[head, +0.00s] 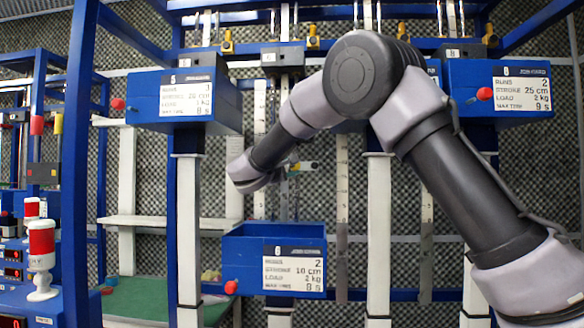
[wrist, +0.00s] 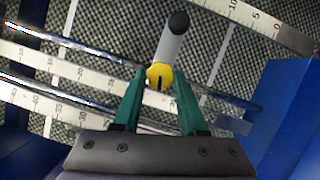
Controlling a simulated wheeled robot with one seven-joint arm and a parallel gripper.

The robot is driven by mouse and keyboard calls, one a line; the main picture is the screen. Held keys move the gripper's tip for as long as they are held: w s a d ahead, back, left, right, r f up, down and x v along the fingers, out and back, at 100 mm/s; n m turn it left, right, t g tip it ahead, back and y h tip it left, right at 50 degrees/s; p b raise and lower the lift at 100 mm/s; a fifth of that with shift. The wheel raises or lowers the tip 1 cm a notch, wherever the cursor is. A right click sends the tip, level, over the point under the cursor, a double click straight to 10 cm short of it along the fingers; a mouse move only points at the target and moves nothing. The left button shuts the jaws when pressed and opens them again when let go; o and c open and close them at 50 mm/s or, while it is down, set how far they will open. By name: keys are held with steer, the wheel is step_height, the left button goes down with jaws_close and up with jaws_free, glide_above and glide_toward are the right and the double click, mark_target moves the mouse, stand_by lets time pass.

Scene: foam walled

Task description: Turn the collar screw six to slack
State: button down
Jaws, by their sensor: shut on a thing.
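In the wrist view the yellow round head of the collar screw (wrist: 159,75), with a dark slot, sits between the green fingertips of my gripper (wrist: 159,84). My gripper is shut on it. A grey cylinder with a black end (wrist: 178,23) shows just beyond the yellow head. In the head view my gripper (head: 290,168) is in front of the rails, above the blue box numbered 6 (head: 242,252). A small yellow spot shows at its tip, but the screw is too small there to make out its turn.
Blue boxes numbered 5 (head: 143,92) and 8 (head: 465,74) hang higher on either side. Box 6 has a red knob (head: 231,287). Scales (wrist: 85,70) and shiny rods run close behind my fingers. Blue panels (wrist: 287,108) flank the wrist view. A red-and-white lamp (head: 42,245) stands at left.

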steer(key=n, duration=0.1)
steer(key=n+t, duration=0.1)
steer(key=n, duration=0.2)
steer(key=shift+f, duration=0.25)
steer(key=n+t+y, duration=0.1)
steer(key=n, duration=0.1)
steer(key=n+t+y, duration=0.1)
steer(key=n, duration=0.1)
steer(key=shift+f+n, duration=0.1)
steer(key=shift+n, duration=0.2)
steer(key=n, duration=0.1)
steer(key=n+y, duration=0.1)
steer(key=n, duration=0.1)
steer(key=n+t+y, duration=0.1)
steer(key=n, duration=0.1)
steer(key=shift+d+f, duration=0.1)
steer(key=shift+d, duration=0.15)
steer(key=shift+d+n+t+y, duration=0.15)
steer(key=shift+n+y, duration=0.6)
steer(key=shift+n, duration=0.75)
steer(key=shift+n+t+y, duration=0.25)
steer(key=shift+n+y, duration=0.5)
steer(key=shift+n, duration=0.75)
steer(key=shift+c, duration=2.4)
jaws_free()
steer(key=v, duration=1)
steer(key=shift+s, duration=0.35)
